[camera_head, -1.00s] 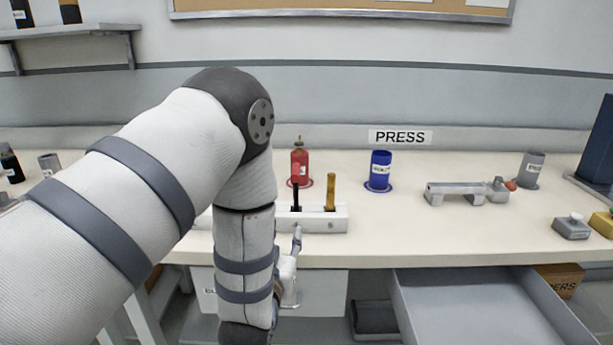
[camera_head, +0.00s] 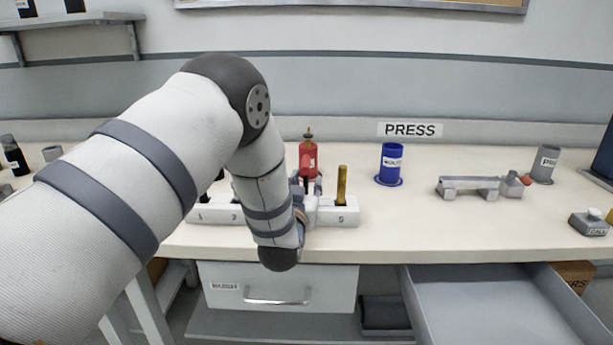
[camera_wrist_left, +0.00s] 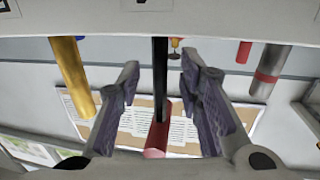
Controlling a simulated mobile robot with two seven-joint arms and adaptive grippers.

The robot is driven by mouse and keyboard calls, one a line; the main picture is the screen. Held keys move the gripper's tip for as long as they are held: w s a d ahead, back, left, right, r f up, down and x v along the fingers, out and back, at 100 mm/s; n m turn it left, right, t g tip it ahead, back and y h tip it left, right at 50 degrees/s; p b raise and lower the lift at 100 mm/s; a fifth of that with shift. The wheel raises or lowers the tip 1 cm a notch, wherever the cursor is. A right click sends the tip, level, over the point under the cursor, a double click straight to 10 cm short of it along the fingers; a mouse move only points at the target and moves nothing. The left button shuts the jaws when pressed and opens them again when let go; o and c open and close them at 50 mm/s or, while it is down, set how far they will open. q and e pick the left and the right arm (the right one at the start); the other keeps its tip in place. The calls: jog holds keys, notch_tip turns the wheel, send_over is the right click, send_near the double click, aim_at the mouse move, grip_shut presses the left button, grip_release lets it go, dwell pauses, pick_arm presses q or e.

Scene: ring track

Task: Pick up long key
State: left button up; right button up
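The key rack (camera_head: 330,213) is a white block near the table's front edge. A gold key (camera_head: 342,187) stands upright in its right part and also shows in the left wrist view (camera_wrist_left: 72,75), where things appear upside down. A black-shafted key (camera_wrist_left: 160,75) stands in the rack between my left gripper's (camera_wrist_left: 159,82) open fingers, with gaps visible on both sides. A red piece (camera_wrist_left: 157,140) shows at its far end. A grey key with a red band (camera_wrist_left: 268,72) stands to its right in that view. In the head view, my left gripper (camera_head: 307,185) partly hides the rack. My right gripper is not in view.
A red bottle (camera_head: 308,160) stands behind the rack. A blue cylinder (camera_head: 390,163) stands right of it, below the PRESS sign (camera_head: 410,130). A grey fixture (camera_head: 480,187) lies further right. An open drawer (camera_head: 480,300) juts out below the table.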

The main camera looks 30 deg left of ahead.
pick_arm(q)
jog(key=shift+r, duration=0.1)
grip_shut()
